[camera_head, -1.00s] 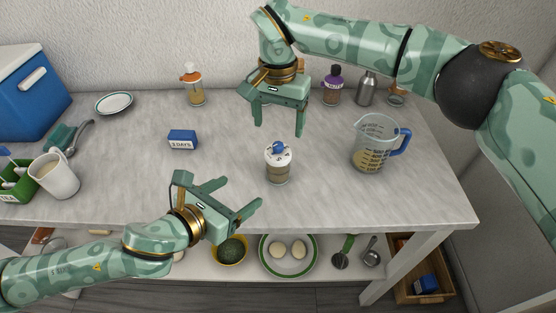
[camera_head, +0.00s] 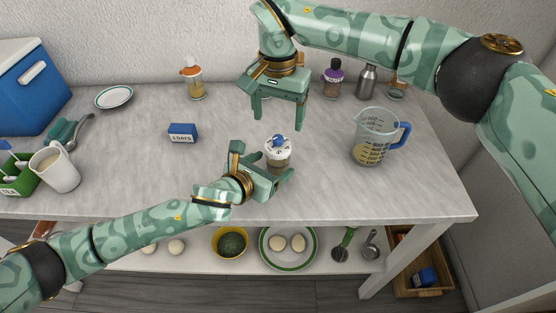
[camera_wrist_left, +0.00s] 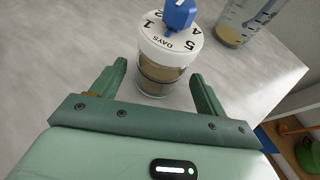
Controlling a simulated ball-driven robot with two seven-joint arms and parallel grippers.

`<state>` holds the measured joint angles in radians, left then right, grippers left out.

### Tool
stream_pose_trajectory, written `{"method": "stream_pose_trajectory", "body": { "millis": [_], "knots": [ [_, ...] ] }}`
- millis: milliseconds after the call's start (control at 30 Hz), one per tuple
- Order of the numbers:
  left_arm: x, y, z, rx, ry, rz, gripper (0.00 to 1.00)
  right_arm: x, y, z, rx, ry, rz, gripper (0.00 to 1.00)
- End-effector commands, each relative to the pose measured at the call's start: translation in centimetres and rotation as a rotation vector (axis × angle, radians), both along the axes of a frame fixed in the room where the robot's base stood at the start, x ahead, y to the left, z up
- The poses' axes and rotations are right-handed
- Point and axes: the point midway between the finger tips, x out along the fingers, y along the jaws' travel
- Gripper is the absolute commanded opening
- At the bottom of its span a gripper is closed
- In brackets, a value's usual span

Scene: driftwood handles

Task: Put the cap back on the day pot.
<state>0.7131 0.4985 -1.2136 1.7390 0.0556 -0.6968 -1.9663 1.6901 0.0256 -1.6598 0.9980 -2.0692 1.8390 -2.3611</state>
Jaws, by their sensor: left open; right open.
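The day pot (camera_head: 278,165) is a clear jar with brownish contents, upright on the counter. A white cap (camera_head: 277,148) with day numbers and a blue pointer knob (camera_head: 277,140) sits on its top; whether it is seated firmly I cannot tell. In the left wrist view the cap (camera_wrist_left: 170,42) and jar (camera_wrist_left: 160,80) show ahead, between the finger lines. My left gripper (camera_head: 265,159) is open at the pot's near left side, its fingers partly around it without closing. My right gripper (camera_head: 278,123) is open and empty, above and behind the pot.
A measuring jug (camera_head: 371,140) stands to the right. A blue DAYS block (camera_head: 183,133) lies to the left. A white cup (camera_head: 54,169), green caddy (camera_head: 20,183) and spoon are far left. Bottles line the back. The counter's front edge is close.

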Motion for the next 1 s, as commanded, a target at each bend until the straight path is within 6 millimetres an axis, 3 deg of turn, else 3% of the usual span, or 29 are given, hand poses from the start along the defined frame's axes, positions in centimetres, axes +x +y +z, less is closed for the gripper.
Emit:
{"method": "stream_pose_trajectory", "body": {
  "millis": [233,633,900,1000],
  "knots": [
    [2.2,-1.5,-1.0,0.0,-0.001,0.001,0.74,0.0,0.0,0.0,0.0,0.0,0.0,0.73],
    [2.6,-1.8,-1.3,0.0,-0.001,0.0,0.74,0.0,0.0,0.0,0.0,0.0,0.0,0.73],
    [2.5,-1.7,-1.3,0.001,-0.001,0.001,0.0,0.0,0.0,0.0,0.0,0.0,0.0,0.73],
    [2.5,-1.7,-1.3,0.001,-0.001,0.001,0.0,-0.1,0.5,0.0,0.024,0.002,0.005,0.73]
  ]
}}
